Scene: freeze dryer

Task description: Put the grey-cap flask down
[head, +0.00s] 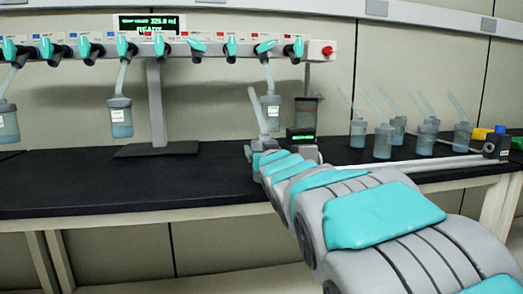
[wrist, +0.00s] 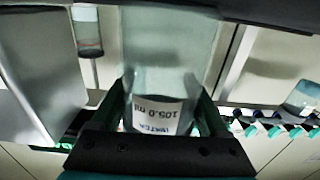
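My gripper (wrist: 160,112) has its two dark fingers on either side of a clear flask (wrist: 168,55), closed on it. The flask has a white label (wrist: 157,115) reading 105.0 ml water. In the head view my arm reaches over the black bench to near the vacuum vessel. There the held flask's pale tube (head: 257,108) sticks up, leaning left. Its body is mostly hidden by my arm, and its cap colour and contact with the bench cannot be told.
A manifold (head: 190,45) with teal valves spans the back, with flasks hanging, one (head: 271,112) right beside the held flask's tube. A dark red-liquid vessel (head: 307,112) stands close by. Several tubed flasks (head: 383,142) stand at right. The bench's left front (head: 110,180) is clear.

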